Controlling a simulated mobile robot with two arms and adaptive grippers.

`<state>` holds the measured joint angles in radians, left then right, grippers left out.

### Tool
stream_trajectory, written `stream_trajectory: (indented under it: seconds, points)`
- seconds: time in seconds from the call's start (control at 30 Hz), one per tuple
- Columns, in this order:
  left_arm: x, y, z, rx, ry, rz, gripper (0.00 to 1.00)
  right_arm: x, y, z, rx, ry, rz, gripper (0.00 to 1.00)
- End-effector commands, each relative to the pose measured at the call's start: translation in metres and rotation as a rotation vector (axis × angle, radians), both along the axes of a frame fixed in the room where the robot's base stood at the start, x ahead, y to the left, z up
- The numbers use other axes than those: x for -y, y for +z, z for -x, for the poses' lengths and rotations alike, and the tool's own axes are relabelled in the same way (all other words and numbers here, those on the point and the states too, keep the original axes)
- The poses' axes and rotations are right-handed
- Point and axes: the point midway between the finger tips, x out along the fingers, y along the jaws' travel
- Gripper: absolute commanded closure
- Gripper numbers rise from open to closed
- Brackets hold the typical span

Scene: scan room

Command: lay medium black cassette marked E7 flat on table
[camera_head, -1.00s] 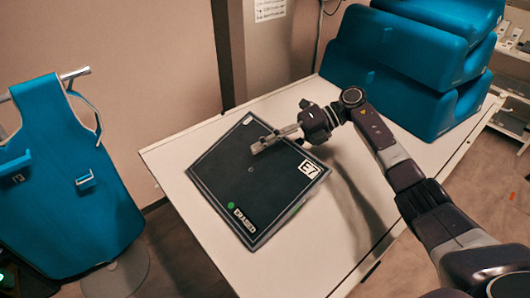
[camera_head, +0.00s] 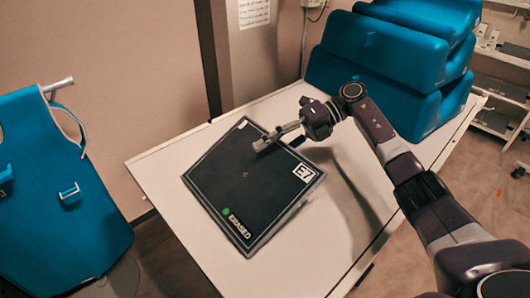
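The medium black cassette marked E7 (camera_head: 240,185) is a dark square panel with a white E7 label, an ERASED label and a green dot. It lies face up, roughly parallel to the white table (camera_head: 165,170); I cannot tell whether its whole underside touches. My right gripper (camera_head: 263,144) reaches in across the cassette's upper right edge. A pale finger shows over the cassette's face near its upper corner. The other finger is not clearly visible, so I cannot tell whether the gripper clasps the edge. My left gripper is out of view.
Stacked blue cushions (camera_head: 385,50) fill the table's back right. A blue apron (camera_head: 55,180) hangs on a stand to the left. Shelves (camera_head: 505,75) stand at far right. Bare table shows to the cassette's left and in front.

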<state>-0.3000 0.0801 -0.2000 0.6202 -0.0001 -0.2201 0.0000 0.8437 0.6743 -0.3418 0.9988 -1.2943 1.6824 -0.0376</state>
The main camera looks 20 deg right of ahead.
Motion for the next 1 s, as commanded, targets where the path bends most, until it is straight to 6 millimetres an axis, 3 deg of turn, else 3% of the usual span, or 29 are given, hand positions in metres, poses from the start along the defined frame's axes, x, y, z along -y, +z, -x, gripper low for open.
stream_trajectory:
  seconds: [0.23,0.43,0.73,0.87,1.0]
  points:
    - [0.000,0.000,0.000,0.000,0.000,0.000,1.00,0.001,0.002,0.000,0.003,-0.001,-0.001,0.56]
    - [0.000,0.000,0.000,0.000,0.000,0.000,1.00,0.001,0.002,0.000,0.003,-0.001,-0.001,0.35]
    - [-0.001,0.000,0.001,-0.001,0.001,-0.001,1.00,0.003,0.000,0.000,-0.002,-0.001,0.003,0.35]
    - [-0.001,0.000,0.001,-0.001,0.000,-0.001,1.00,0.015,0.006,0.000,0.000,-0.004,0.003,0.35]
    - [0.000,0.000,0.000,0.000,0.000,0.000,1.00,0.040,0.019,0.002,0.001,-0.005,0.002,0.35]
